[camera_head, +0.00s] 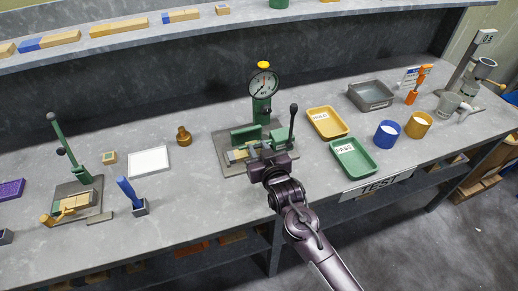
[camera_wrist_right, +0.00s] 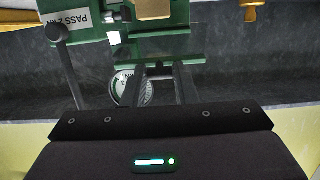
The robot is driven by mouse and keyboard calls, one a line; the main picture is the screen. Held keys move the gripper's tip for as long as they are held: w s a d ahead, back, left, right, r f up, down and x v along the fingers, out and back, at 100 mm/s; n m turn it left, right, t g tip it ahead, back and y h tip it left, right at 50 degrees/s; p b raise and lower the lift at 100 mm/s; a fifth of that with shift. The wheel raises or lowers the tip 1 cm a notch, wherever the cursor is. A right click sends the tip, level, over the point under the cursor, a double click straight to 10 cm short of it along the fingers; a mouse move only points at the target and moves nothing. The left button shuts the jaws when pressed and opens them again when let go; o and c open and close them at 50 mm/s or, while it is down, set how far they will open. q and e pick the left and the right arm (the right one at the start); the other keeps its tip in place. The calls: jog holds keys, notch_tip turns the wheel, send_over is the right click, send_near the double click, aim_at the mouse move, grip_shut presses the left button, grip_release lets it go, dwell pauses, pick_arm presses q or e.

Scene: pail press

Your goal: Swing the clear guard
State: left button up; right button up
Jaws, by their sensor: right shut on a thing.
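The green press (camera_head: 262,112) stands at the middle of the bench, with a round dial gauge (camera_head: 263,84) on top and a black-knobbed lever (camera_head: 292,125) at its right. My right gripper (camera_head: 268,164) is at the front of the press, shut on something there. The clear guard is hard to make out, and the gripper hides the gripped part in the head view. In the right wrist view, my right fingers (camera_wrist_right: 163,75) reach to the press's green and yellow parts, beside a plate (camera_wrist_right: 80,20) marked PASS 2 kN. My left gripper is out of view.
Right of the press lie a yellow HOLD tray (camera_head: 327,122) and a green PASS tray (camera_head: 353,157), then a blue cup (camera_head: 387,134) and a yellow cup (camera_head: 418,125). A smaller green lever press (camera_head: 75,180) stands at left. A white plate (camera_head: 148,162) lies between the presses.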

jog(key=r+p, duration=0.1)
jog(key=w+r+p, duration=0.1)
jog(key=r, duration=0.1)
jog(key=shift+a, duration=0.2)
jog(key=shift+w+r, duration=0.25)
jog(key=shift+w, duration=0.05)
jog(key=shift+a, duration=0.1)
jog(key=shift+w+a+r+p, duration=0.15)
jog(key=shift+w+r+p, duration=0.4)
jog(key=shift+r, duration=0.25)
jog(key=shift+w+a+r, duration=0.15)
jog(key=shift+w+r, duration=0.35)
jog(key=shift+w, duration=0.2)
jog(key=shift+w+a+r, duration=0.25)
jog(key=shift+w+r, duration=0.25)
jog(key=shift+w, duration=0.2)
jog(key=shift+w+a+r, duration=0.25)
jog(key=shift+w+r, duration=0.2)
jog(key=shift+w, duration=0.2)
